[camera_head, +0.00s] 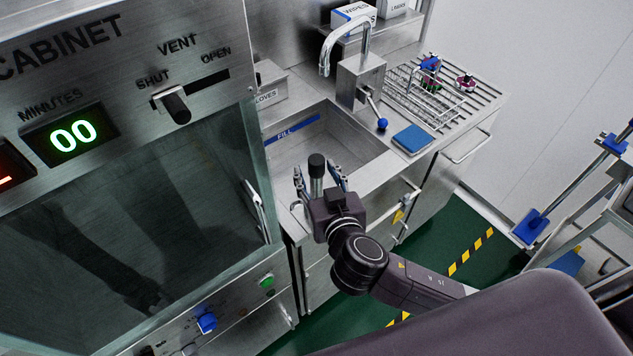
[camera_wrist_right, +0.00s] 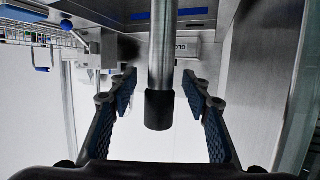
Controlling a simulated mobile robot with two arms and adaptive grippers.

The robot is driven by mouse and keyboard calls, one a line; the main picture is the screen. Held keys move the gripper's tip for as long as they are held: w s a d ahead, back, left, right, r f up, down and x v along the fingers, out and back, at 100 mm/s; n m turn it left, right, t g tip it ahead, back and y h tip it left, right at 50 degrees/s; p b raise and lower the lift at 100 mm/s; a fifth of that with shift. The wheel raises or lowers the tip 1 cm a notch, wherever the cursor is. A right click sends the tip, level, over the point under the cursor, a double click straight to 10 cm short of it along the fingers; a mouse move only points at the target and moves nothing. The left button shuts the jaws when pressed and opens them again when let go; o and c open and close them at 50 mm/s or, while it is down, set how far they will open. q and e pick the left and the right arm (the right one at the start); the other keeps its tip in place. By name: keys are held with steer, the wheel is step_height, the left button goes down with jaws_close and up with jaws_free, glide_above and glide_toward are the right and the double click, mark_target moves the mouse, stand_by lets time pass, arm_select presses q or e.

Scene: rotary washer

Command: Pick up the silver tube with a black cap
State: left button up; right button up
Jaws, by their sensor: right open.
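The silver tube with a black cap (camera_head: 316,172) stands upright by the front edge of the sink, black cap on top. In the right wrist view the tube (camera_wrist_right: 162,45) runs down from the top edge, its black cap toward the gripper. My right gripper (camera_head: 319,180) is open, with one finger on each side of the tube. In the wrist view gaps show between the tube and both fingers of the gripper (camera_wrist_right: 158,88). The tube's lower end is hidden in the head view. My left gripper is not in view.
The cabinet (camera_head: 140,190) with a glass front stands close on the left. A blue sponge (camera_head: 411,138) and a wire rack (camera_head: 430,90) are to the right. Green floor lies at lower right.

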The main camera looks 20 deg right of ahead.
jaws_close()
stand_by(0.3)
